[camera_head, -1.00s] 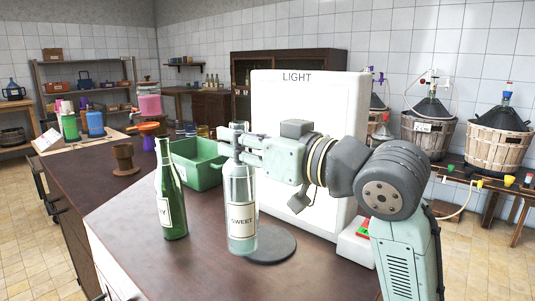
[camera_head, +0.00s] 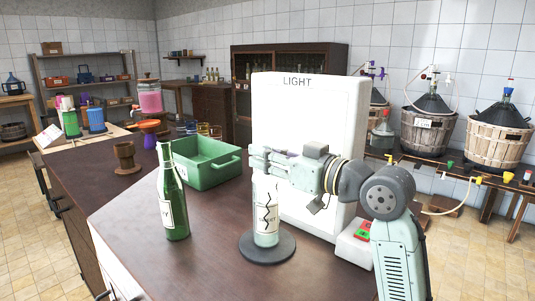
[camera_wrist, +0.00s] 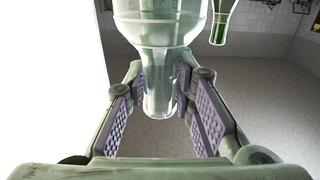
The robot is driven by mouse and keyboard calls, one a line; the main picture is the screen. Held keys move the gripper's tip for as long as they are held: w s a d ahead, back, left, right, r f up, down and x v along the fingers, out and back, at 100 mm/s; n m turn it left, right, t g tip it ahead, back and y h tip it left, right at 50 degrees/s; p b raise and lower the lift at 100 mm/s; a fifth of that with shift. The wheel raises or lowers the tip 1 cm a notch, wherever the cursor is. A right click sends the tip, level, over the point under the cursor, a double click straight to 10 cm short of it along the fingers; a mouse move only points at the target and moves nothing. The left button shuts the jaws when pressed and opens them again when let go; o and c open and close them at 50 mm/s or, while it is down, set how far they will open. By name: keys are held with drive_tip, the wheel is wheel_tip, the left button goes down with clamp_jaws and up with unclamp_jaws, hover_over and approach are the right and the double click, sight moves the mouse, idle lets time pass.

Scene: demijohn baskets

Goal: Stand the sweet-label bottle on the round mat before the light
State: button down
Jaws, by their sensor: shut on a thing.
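The clear bottle (camera_head: 266,222), whose label read SWEET in the earlier head view, is upright. My gripper (camera_head: 262,162) is shut on its neck, which also shows between the padded fingers in the wrist view (camera_wrist: 160,85). A dark jagged line runs down the bottle's front, and only the end of the label's lettering is readable. The bottle's base is within the outline of the round dark mat (camera_head: 267,249); I cannot tell whether it touches. The white panel marked LIGHT (camera_head: 300,110) stands right behind the bottle and mat.
A green bottle (camera_head: 173,205) with a label ending in Y stands to the left, and shows in the wrist view (camera_wrist: 221,18). A green bin (camera_head: 222,180) is behind it. A box with red and green buttons (camera_head: 358,238) sits right of the mat. The front counter is clear.

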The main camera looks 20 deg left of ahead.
drive_tip(key=shift+f, duration=0.15)
drive_tip(key=c, duration=1.3)
unclamp_jaws()
drive_tip(key=shift+c, duration=0.2)
drive_tip(key=shift+r, duration=0.25)
drive_tip(key=b+v, duration=0.2)
drive_tip(key=v, duration=1)
drive_tip(key=shift+b, duration=0.3)
